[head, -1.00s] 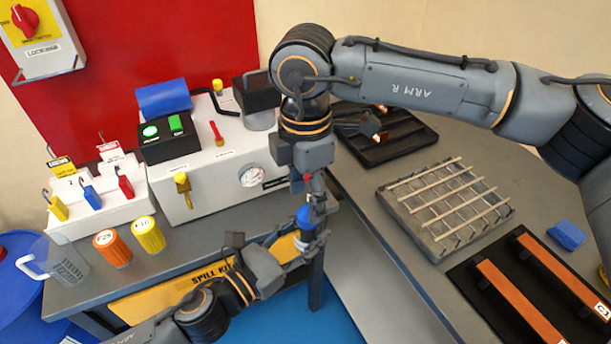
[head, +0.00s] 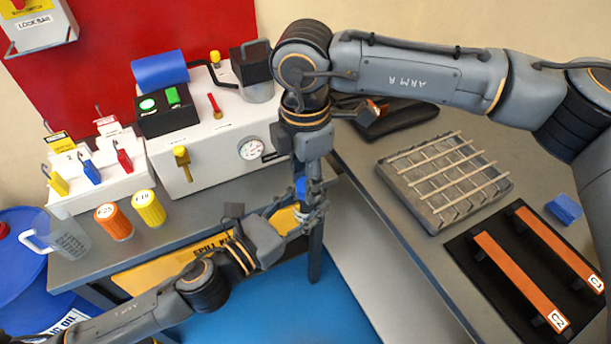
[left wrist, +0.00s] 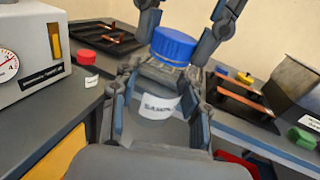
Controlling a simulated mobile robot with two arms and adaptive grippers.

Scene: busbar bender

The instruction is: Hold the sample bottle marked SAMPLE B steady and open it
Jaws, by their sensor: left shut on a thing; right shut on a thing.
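The sample bottle (left wrist: 158,104) is grey and translucent with a white label reading "SAMPL"; the rest of the marking is hidden. Its blue cap (left wrist: 172,46) is on its top and also shows in the head view (head: 300,188). My left gripper (left wrist: 160,88) is shut around the bottle body, a finger on each side; the head view shows it in front of the bench (head: 305,216). My right gripper (head: 309,186) points down from above and is shut on the blue cap. Its two fingers flank the cap in the left wrist view (left wrist: 181,28).
A white machine (head: 205,150) with a gauge stands behind left. Orange (head: 113,222) and yellow (head: 149,208) containers and a clear jug (head: 66,236) are on the left bench. A wire rack (head: 445,180) lies right. A red-capped bottle (left wrist: 87,63) shows in the left wrist view.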

